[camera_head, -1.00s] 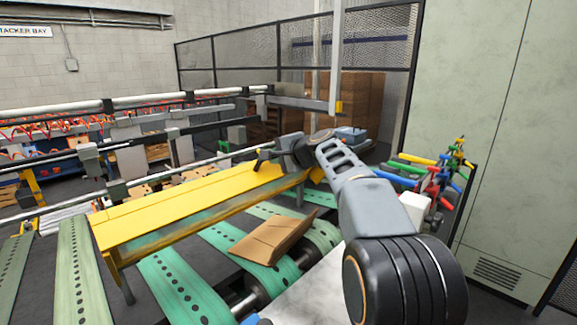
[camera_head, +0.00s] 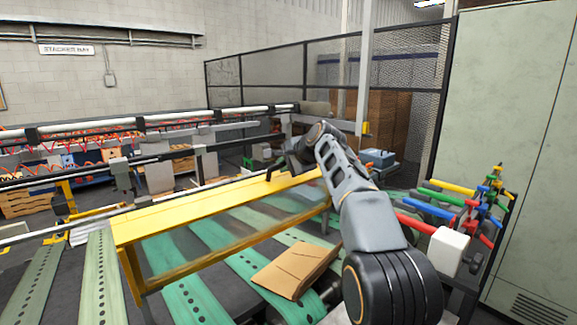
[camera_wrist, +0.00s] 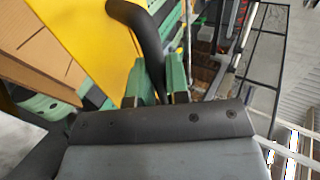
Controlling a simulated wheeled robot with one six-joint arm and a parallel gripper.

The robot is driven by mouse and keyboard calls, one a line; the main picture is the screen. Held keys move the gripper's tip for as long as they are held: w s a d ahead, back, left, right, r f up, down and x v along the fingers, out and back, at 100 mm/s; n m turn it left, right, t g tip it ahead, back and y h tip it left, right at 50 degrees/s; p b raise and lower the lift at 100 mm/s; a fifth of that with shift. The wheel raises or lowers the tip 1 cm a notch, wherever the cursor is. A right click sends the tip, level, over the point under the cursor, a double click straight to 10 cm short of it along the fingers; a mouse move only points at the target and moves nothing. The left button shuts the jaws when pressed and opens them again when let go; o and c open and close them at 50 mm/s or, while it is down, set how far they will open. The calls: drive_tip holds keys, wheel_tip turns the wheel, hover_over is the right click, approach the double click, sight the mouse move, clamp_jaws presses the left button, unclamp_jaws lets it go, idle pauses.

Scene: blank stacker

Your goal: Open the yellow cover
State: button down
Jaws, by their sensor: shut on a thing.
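The yellow cover (camera_head: 170,214) is a long lid with a clear front pane, lying across the green belts. Its top face appears narrow and its pane shows beneath. My gripper (camera_head: 278,168) is at the cover's far right end. In the wrist view, its two green fingers (camera_wrist: 155,82) are shut on a curved black handle (camera_wrist: 147,40) beside the yellow sheet (camera_wrist: 88,38). The handle's lower part is hidden between the fingers and behind the gripper body.
A brown cardboard blank (camera_head: 296,270) lies on the green belts (camera_head: 215,250) below the cover. A white rail (camera_head: 140,125) runs behind it. A rack of coloured tools (camera_head: 470,205) and a green cabinet (camera_head: 510,120) stand right. A mesh fence (camera_head: 275,75) is at the back.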

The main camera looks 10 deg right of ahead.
drive_tip(key=c, duration=1.1)
unclamp_jaws()
drive_tip(key=b+v, duration=0.2)
drive_tip(key=v, duration=1.1)
drive_tip(key=shift+s+d+r, duration=0.15)
drive_tip(key=shift+s+d, duration=0.05)
drive_tip(key=shift+s, duration=0.15)
